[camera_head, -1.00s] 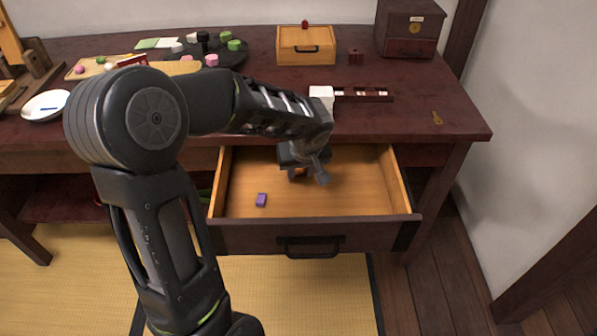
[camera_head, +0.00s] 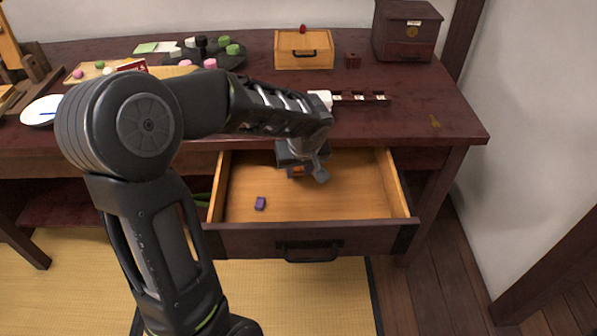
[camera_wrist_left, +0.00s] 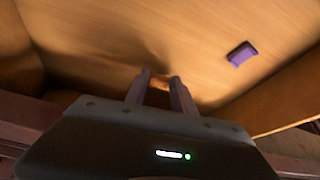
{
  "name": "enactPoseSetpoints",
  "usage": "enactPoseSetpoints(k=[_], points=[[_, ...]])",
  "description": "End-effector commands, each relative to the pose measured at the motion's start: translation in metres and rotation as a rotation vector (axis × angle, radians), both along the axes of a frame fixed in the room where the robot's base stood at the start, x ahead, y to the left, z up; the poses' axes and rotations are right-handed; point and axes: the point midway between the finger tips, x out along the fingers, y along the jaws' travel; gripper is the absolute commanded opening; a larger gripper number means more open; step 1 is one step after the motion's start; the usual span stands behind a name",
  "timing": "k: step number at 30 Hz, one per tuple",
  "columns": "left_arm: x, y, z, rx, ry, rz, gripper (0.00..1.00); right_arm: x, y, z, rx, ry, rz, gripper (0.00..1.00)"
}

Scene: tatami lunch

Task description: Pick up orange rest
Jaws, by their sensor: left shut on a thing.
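The orange rest (camera_head: 297,171) is in the open drawer (camera_head: 345,205), toward its back, and is partly hidden by my gripper. My left gripper (camera_head: 307,172) reaches down into the drawer and is shut on the orange rest. In the left wrist view, a small bit of orange (camera_wrist_left: 164,84) shows between the two fingertips (camera_wrist_left: 160,82); the rest of it is hidden. I cannot tell whether it touches the drawer floor. My right gripper is not in view.
A purple rest (camera_head: 260,203) lies in the drawer's front left, also seen in the left wrist view (camera_wrist_left: 242,54). The drawer walls and the dark desk top (camera_head: 430,100) surround my gripper. A dark slotted holder (camera_head: 362,99) sits above the drawer.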

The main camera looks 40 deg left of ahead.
Motion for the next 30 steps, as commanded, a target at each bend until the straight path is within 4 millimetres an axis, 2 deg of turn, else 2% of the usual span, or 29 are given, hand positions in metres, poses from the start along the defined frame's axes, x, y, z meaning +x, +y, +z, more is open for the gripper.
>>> enactPoseSetpoints(k=[4, 8, 18, 21, 25, 30], points=[[0.0, -0.001, 0.022, 0.0, -0.003, -0.001, 0.0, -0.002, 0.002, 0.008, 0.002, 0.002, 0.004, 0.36], [0.002, -0.03, 0.016, -0.001, 0.001, -0.008, 0.0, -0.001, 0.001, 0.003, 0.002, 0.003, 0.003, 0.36], [0.007, -0.129, 0.016, 0.0, 0.0, -0.008, 0.0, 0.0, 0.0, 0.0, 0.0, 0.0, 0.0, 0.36], [0.008, -0.151, 0.016, -0.001, 0.001, -0.005, 0.0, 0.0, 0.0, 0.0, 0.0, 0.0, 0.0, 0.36], [0.01, -0.17, 0.017, -0.001, 0.001, -0.002, 0.0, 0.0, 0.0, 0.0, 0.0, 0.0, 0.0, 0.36], [0.01, -0.18, 0.017, -0.001, 0.001, 0.0, 0.0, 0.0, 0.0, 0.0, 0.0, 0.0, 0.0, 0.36]])
